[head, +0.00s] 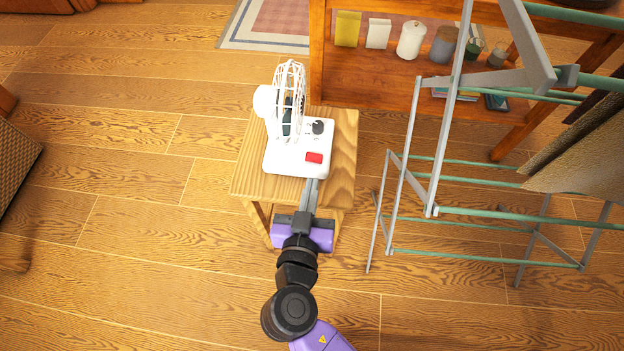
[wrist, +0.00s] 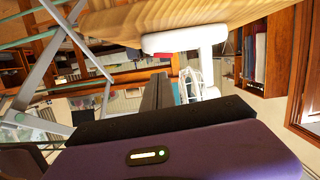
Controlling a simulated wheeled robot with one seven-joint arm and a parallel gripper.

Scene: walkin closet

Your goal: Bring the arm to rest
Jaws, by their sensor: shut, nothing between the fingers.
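My gripper (head: 312,185) is shut and empty. Its fingers reach over the front edge of a small wooden stool (head: 343,155). The fingertips are close to the front of a white desk fan (head: 280,158) with a red switch and a dark knob. I cannot tell whether they touch its base. The fan stands upright on the stool. In the wrist view the scene is upside down: the closed fingers (wrist: 157,93) show in the middle, with the fan's white base (wrist: 185,40) beyond them.
A metal drying rack (head: 440,212) with cloth on it stands close to the right. A wooden shelf unit (head: 385,80) with jars and boxes is behind the stool. A rug (head: 275,22) lies at the back. The wooden floor (head: 120,245) on the left is mostly clear.

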